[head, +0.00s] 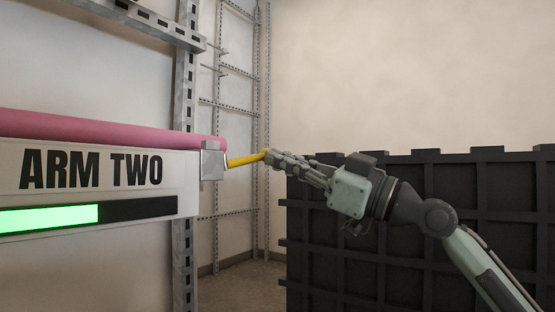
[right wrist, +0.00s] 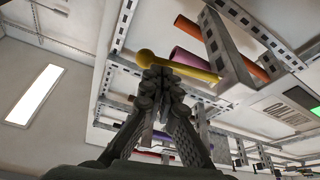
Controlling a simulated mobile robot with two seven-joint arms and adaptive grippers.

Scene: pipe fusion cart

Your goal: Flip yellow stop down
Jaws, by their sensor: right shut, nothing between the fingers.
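The yellow stop (head: 246,159) is a short yellow bar. It sticks out to the right from a grey metal block (head: 212,161) at the end of the pink pipe (head: 110,128), nearly level and tilted slightly up at its free end. My right gripper (head: 272,157) is at that free end, its fingers shut with nothing between them. In the right wrist view the stop (right wrist: 185,68) with its rounded end passes just beyond my closed fingertips (right wrist: 160,75). I cannot tell whether they touch. My left gripper is not in view.
A white panel marked ARM TWO (head: 92,168) with a green bar (head: 50,217) sits under the pipe. A perforated metal upright (head: 185,90) stands behind it. A dark ribbed crate (head: 420,240) stands below and behind my right arm. The space above the arm is clear.

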